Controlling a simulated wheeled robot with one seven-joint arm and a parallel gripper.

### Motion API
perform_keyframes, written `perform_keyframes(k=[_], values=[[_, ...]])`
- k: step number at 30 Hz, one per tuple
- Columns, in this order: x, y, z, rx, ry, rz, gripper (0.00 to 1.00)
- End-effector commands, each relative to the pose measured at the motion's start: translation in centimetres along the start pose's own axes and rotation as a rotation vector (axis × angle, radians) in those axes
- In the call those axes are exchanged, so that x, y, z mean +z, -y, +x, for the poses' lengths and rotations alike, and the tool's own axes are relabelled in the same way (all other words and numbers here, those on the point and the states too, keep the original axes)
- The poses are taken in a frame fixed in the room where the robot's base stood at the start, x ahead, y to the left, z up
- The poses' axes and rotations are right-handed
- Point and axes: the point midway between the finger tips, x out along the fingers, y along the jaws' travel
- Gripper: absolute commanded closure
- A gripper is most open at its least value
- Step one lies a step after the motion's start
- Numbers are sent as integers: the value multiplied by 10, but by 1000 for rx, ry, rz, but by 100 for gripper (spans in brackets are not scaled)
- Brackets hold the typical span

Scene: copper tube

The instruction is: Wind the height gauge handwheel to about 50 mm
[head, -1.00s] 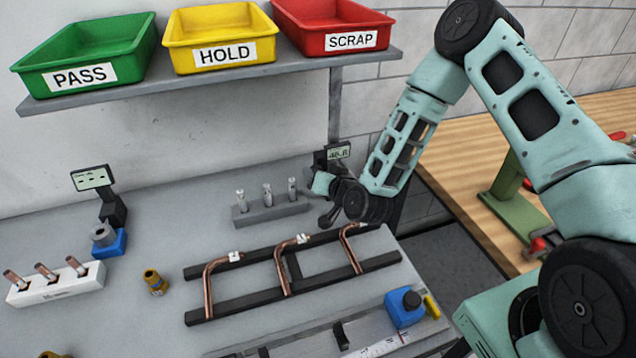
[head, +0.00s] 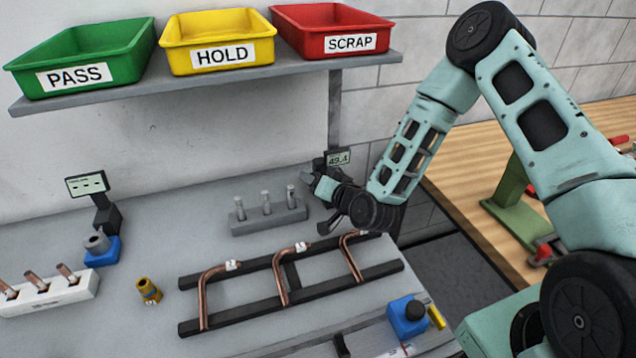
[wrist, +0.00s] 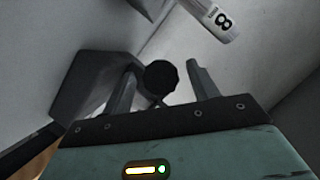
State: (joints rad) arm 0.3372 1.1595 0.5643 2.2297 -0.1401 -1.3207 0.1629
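The height gauge (head: 338,159) stands at the back right of the bench, partly hidden by my arm. Its small display reads about 49, with the last digit hard to make out. My gripper (head: 318,186) is at the gauge, just below the display. In the wrist view, a dark round knob, apparently the handwheel (wrist: 160,78), sits between the two fingers of my gripper (wrist: 161,69). The fingers are apart, with a narrow gap showing on the knob's right. Whether they press on it cannot be told.
A grey block with several pins (head: 268,217) stands just left of my gripper; a labelled cylinder (wrist: 222,20) is close in the wrist view. A black rack (head: 225,318) with copper tubes lies in front. A shelf (head: 200,88) with PASS, HOLD and SCRAP trays hangs above.

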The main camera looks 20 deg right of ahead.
Motion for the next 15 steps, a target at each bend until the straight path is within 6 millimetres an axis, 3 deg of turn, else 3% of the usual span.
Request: perform_keyframes(k=[10, 15], values=[[0, 0, -4, -1, 0, -1, 42], [2, -2, -27, 0, 2, -1, 42]])
